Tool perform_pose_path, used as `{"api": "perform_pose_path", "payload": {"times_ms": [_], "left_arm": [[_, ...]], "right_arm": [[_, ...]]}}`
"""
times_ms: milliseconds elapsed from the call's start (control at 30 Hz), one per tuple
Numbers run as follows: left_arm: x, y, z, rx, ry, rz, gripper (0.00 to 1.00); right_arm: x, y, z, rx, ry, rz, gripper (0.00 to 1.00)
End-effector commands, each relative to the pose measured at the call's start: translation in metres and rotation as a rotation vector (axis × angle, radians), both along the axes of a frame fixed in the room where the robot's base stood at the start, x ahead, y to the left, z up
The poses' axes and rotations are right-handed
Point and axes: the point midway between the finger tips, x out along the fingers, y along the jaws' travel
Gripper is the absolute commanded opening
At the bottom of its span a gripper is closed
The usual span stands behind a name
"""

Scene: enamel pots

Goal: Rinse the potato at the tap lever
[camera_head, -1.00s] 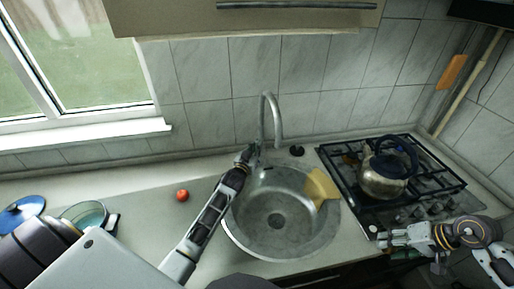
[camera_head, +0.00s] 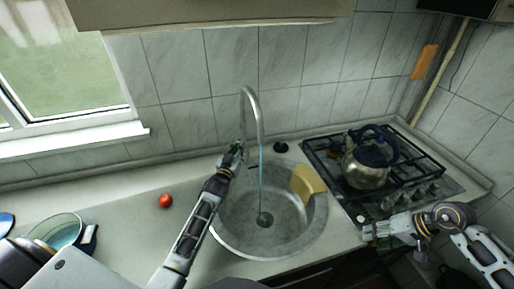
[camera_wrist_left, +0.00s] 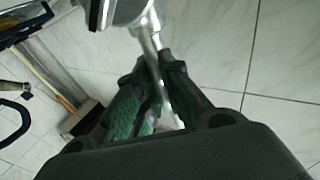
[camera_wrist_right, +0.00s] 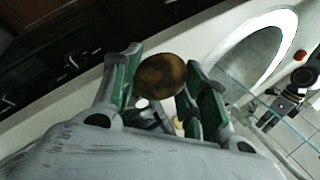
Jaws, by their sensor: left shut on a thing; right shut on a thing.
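The tap (camera_head: 252,105) stands behind the round metal sink, and a thin blue stream of water (camera_head: 261,180) falls from its spout into the basin. My left gripper (camera_head: 234,156) is at the base of the tap. In the left wrist view its fingers are shut on the metal tap lever (camera_wrist_left: 153,45). My right gripper (camera_head: 370,231) is at the counter's front edge, right of the sink and apart from the water. In the right wrist view it is shut on the brown potato (camera_wrist_right: 160,75). The potato cannot be made out in the head view.
A yellow cloth-like piece (camera_head: 307,181) lies over the sink's (camera_head: 225,240) right rim. A kettle (camera_head: 366,166) stands on the gas hob (camera_head: 325,160) at right.

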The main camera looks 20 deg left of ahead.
Motion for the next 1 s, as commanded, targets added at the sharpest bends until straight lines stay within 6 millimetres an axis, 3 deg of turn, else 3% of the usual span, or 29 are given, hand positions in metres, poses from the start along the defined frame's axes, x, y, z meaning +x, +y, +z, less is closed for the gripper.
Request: {"api": "perform_pose_path", "payload": {"times_ms": [100, 133, 300, 733, 1000], "left_arm": [[0.0, 0.0, 0.0, 0.0, 0.0, 0.0, 0.0], [0.0, 0.0, 0.0, 0.0, 0.0, 0.0, 0.11], [0.0, 0.0, 0.0, 0.0, 0.001, 0.0, 0.31], [-0.002, 0.0, -0.001, 0.0, 0.002, 0.0, 0.31], [-0.016, -0.001, -0.003, 0.0, 0.002, 0.0, 0.31]], "right_arm": [[0.0, 0.0, 0.001, 0.0, 0.0, 0.0, 0.19], [0.0, 0.0, 0.001, 0.0, 0.0, 0.0, 0.19], [0.0, 0.0, 0.001, 0.0, 0.0, 0.0, 0.19], [0.0, 0.0, 0.001, 0.0, 0.0, 0.0, 0.19], [0.0, 0.0, 0.001, 0.0, 0.0, 0.0, 0.19]]}}
